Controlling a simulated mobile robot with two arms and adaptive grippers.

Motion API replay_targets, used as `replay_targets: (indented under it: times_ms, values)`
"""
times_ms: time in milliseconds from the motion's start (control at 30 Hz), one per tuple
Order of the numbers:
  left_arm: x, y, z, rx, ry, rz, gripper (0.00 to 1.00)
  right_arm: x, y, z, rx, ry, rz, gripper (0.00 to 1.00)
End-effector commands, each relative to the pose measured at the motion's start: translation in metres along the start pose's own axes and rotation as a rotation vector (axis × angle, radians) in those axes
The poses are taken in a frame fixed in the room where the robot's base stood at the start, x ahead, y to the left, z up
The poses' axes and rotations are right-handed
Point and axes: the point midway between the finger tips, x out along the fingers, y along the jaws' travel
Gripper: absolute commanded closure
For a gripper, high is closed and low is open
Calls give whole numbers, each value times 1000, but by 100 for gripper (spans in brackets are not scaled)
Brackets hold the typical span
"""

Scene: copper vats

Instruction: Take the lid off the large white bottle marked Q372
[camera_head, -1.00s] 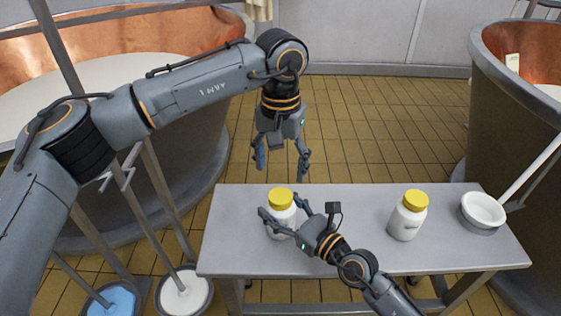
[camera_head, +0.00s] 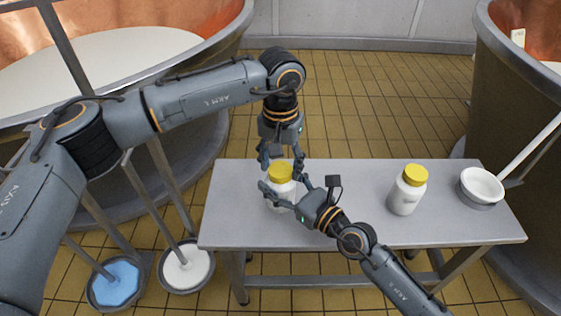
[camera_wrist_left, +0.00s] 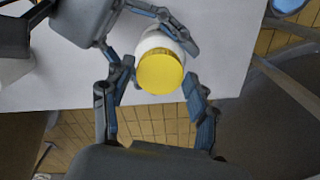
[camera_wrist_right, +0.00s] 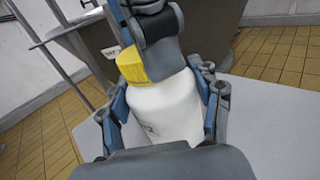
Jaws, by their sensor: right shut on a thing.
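A large white bottle (camera_head: 282,197) with a yellow lid (camera_head: 281,172) stands upright at the left of the grey table; its label is not legible here. My right gripper (camera_head: 283,189) is shut on the bottle's body, its fingers on either side in the right wrist view, where the bottle (camera_wrist_right: 168,108) shows dark marks. My left gripper (camera_head: 281,160) is open and points down over the lid. In the left wrist view the lid (camera_wrist_left: 160,73) lies between its spread fingers. In the right wrist view part of my left gripper hides some of the lid (camera_wrist_right: 131,65).
A similar white bottle with a yellow lid (camera_head: 407,190) stands right of centre on the table (camera_head: 345,225). A white bowl-like vessel (camera_head: 481,186) is at the table's right end. Copper vats (camera_head: 100,95) stand on both sides.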

Motion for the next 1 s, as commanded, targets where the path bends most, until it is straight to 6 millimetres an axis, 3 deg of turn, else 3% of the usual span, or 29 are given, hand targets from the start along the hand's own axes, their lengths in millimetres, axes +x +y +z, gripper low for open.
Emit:
replay_targets:
  times_ms: [33,167,367,1000]
  values:
    - [0,0,0,0,0,0,58,0,0,0,0,-1,-1,100]
    - [0,0,0,0,0,0,85,0,0,0,0,-1,0,100]
    - [0,0,0,-85,0,-1,87,0,0,0,0,-1,0,100]
    - [-1,0,0,-1431,0,-1,87,0,0,1,0,-1,-1,100]
